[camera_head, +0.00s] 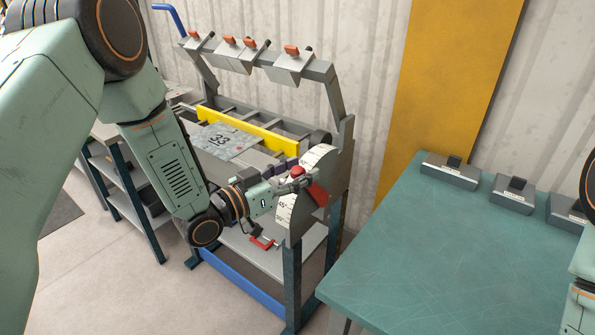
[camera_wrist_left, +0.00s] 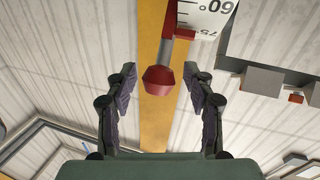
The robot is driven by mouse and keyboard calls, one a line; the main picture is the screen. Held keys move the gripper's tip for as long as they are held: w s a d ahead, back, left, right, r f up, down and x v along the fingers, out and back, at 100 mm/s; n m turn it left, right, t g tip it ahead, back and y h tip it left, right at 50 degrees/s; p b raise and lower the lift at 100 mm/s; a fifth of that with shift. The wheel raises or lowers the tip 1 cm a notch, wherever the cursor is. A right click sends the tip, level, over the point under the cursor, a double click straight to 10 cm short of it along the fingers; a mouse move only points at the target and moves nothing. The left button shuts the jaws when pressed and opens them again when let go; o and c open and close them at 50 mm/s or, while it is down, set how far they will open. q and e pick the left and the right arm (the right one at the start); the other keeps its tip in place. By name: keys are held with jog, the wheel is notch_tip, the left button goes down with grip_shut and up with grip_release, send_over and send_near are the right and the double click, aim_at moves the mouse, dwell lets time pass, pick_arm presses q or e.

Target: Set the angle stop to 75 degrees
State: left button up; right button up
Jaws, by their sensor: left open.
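The angle stop's white dial (camera_head: 287,208) is on the near end of the panel bender, with a 45° mark readable. A red round knob (camera_head: 298,171) and a red plate (camera_head: 318,194) show beside it. My left gripper (camera_head: 291,184) is at the dial, close to the knob. In the left wrist view the red knob (camera_wrist_left: 158,80) sits between the spread fingers of my left gripper (camera_wrist_left: 160,88), with gaps on both sides. Its grey stem (camera_wrist_left: 167,52) leads up to a red part (camera_wrist_left: 186,33) beside the scale (camera_wrist_left: 205,10), where 60° and 75 are readable. The exact setting is unclear. My right gripper is out of view.
The bender's upper beam (camera_head: 262,62) carries several clamp pieces with orange tops. A sheet marked 33 (camera_head: 222,141) lies on its bed by a yellow bar (camera_head: 245,130). A green table (camera_head: 440,250) with grey blocks stands at right. A red-handled part (camera_head: 263,242) is below the dial.

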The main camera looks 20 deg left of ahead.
pick_arm(q)
jog(key=shift+w+d+f, duration=0.15)
jog(key=v, duration=1.2)
jog(key=shift+c, duration=0.2)
dwell(0.4)
